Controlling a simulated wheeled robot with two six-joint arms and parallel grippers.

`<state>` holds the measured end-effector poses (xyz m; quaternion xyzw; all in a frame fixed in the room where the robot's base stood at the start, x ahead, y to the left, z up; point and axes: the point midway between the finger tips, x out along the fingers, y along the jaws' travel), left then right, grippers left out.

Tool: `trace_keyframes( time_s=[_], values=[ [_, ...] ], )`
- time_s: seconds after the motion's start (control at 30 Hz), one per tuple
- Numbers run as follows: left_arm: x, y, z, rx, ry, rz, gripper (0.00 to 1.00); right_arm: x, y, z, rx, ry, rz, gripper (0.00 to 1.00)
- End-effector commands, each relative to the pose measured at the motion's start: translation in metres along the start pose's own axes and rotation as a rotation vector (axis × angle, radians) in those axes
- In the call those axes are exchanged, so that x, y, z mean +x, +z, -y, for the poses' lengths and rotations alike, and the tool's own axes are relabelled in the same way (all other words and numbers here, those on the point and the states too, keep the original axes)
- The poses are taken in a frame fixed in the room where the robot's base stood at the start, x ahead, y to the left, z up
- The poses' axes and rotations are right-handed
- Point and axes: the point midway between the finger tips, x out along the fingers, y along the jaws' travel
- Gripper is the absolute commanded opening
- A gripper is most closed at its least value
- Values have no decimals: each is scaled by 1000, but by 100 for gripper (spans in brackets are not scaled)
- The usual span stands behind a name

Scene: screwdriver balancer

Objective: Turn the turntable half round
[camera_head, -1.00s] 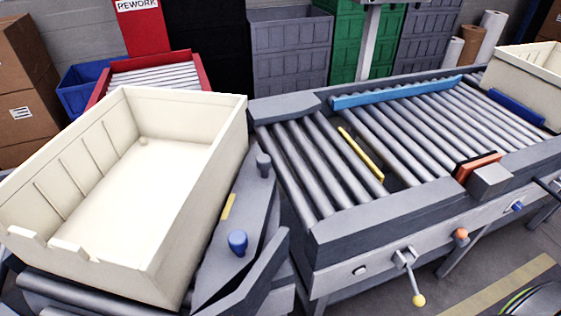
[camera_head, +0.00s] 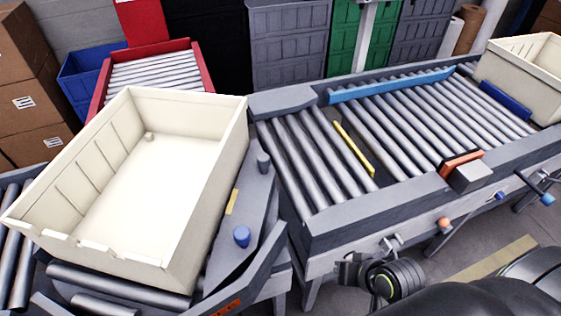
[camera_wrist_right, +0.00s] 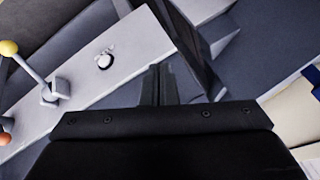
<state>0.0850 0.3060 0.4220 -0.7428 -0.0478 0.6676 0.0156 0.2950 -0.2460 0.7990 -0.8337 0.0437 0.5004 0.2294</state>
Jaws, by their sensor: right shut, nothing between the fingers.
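The turntable's grey deck (camera_head: 222,262) shows at the lower left in the head view, largely under a cream tote (camera_head: 165,190). A blue knob (camera_head: 241,237), a grey post (camera_head: 263,162) and a yellow mark (camera_head: 231,202) are on its right part. The tote looks empty and sits askew. My right gripper (camera_head: 350,268) is shut and empty, right of the turntable and in front of the conveyor's near side. In the right wrist view its fingers (camera_wrist_right: 158,85) are together, and part of a cream tote (camera_wrist_right: 300,112) shows at the right edge. My left gripper is out of view.
A roller conveyor (camera_head: 330,235) adjoins on the right, with a yellow strip (camera_head: 354,150) and an orange stop (camera_head: 461,162). The yellow-knobbed lever (camera_wrist_right: 38,75) and a white button (camera_wrist_right: 104,60) are near my right gripper. A red-framed REWORK roller lane (camera_head: 150,72) stands behind.

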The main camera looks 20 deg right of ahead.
Motion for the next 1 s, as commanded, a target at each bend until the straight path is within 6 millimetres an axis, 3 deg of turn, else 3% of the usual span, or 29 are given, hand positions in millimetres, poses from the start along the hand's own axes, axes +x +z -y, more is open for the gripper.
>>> trace_keyframes(
  time_s=[0.2, 0.4, 0.6, 0.7, 0.83, 1.0],
  values=[
    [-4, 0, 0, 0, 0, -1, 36, 0, -32, 75, 537, -402, -28, 0],
    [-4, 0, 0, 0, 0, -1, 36, -3, -76, 118, 1202, -794, 81, 0],
    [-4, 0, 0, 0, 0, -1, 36, -4, -118, 121, 1814, -1088, 264, 0],
    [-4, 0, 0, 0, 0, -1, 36, -2, -130, 115, 2022, -1176, 339, 0],
    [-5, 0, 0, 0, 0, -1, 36, 0, -139, 110, 2163, -1235, 396, 0],
    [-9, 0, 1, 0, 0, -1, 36, 5, -148, 114, 2192, -1247, 410, 0]
  ],
)
